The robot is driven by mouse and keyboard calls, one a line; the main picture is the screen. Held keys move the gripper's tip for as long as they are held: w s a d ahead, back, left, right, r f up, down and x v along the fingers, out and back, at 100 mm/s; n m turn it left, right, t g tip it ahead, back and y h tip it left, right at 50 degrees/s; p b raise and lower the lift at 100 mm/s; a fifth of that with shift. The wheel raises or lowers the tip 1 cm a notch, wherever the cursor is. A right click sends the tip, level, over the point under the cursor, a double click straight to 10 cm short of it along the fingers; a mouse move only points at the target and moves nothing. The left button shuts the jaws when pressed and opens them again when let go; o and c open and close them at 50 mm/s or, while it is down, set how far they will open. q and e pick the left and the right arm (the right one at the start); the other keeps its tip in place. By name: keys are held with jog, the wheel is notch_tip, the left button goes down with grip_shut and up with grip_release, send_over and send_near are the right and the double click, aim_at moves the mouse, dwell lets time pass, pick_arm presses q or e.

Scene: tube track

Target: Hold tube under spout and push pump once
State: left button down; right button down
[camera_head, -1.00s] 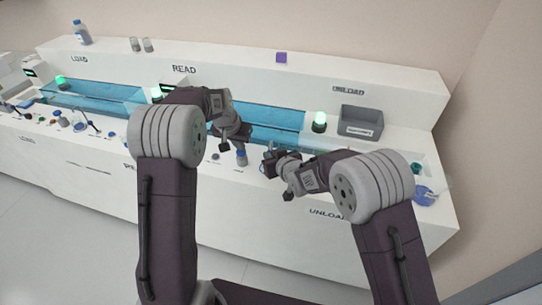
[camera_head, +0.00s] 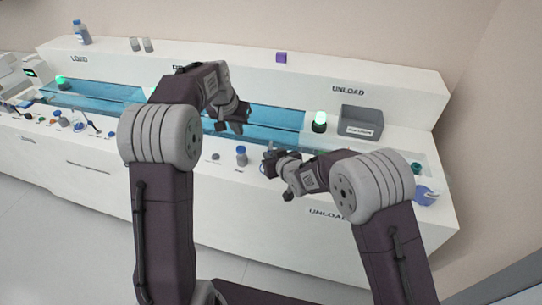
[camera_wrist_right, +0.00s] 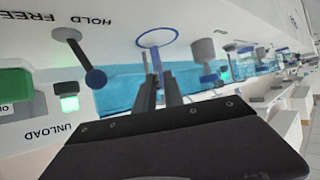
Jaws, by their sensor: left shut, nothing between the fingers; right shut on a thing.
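A small grey bottle with a blue cap (camera_head: 241,157) stands on the front counter; I cannot tell whether it is the pump. My left gripper (camera_head: 240,128) is shut and empty, above and slightly behind this bottle and apart from it. My right gripper (camera_head: 268,163) is low, just right of the bottle. In the right wrist view its fingers (camera_wrist_right: 160,88) are closed together. The tube's body is hard to make out. No spout is clearly visible.
A blue channel (camera_head: 275,118) runs along the counter behind the grippers. A green lamp (camera_head: 319,121) and a grey bin (camera_head: 361,121) stand to the right. Several small items lie at the left.

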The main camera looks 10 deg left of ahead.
dwell(0.3)
pick_arm(q)
jog(key=shift+f+b, duration=0.4)
jog(key=shift+b, duration=0.05)
pick_arm(e)
jog(key=shift+s+a, duration=0.1)
jog(key=shift+s, duration=1.75)
pick_arm(q)
jog(key=shift+f, duration=0.1)
pick_arm(e)
jog(key=shift+s+r, duration=0.1)
jog(key=shift+s, duration=1.05)
